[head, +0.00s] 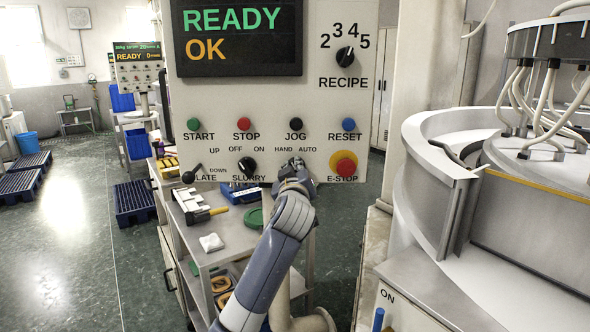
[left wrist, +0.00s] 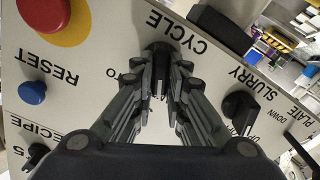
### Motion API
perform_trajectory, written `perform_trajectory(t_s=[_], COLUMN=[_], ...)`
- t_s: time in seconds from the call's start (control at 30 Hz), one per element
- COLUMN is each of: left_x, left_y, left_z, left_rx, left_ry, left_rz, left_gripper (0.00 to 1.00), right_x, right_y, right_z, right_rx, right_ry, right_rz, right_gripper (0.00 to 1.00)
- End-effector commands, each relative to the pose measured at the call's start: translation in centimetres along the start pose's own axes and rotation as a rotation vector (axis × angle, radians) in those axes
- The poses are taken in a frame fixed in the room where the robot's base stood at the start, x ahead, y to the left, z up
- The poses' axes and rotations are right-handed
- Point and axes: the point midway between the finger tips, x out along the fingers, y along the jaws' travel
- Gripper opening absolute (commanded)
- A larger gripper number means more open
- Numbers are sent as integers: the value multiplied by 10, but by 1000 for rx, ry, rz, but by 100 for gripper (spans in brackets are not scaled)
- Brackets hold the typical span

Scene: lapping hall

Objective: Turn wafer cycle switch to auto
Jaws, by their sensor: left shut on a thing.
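My left gripper (left wrist: 160,78) is shut on this knob, with one finger on each side. In the head view my left gripper (head: 293,167) reaches up to the panel (head: 225,112) just below the HAND and AUTO labels. It hides the switch and its CYCLE label there. The fingers cover much of the HAND and AUTO labels in the wrist view, so I cannot tell which setting the knob points at. My right gripper is out of view.
The red E-STOP button (head: 345,164) is close right of my gripper; the slurry switch (head: 247,165) is to its left. A black JOG button (head: 296,124) sits above. A cart (head: 220,257) with tools stands below the panel. The lapping machine (head: 460,211) is at right.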

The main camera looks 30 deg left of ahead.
Motion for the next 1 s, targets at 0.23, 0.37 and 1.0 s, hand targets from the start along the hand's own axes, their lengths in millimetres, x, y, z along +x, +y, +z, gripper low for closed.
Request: perform_trajectory(t_s=[0.23,0.37,1.0], left_x=[0,0,0], left_y=[2,3,6], left_z=[-2,-2,0], left_rx=[175,295,841], left_ry=[-2,-3,-1], left_rz=[-2,-2,1], left_gripper=[0,0,0], right_x=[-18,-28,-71], right_y=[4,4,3], right_z=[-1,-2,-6], right_rx=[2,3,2], right_ry=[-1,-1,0], right_rz=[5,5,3], right_gripper=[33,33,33])
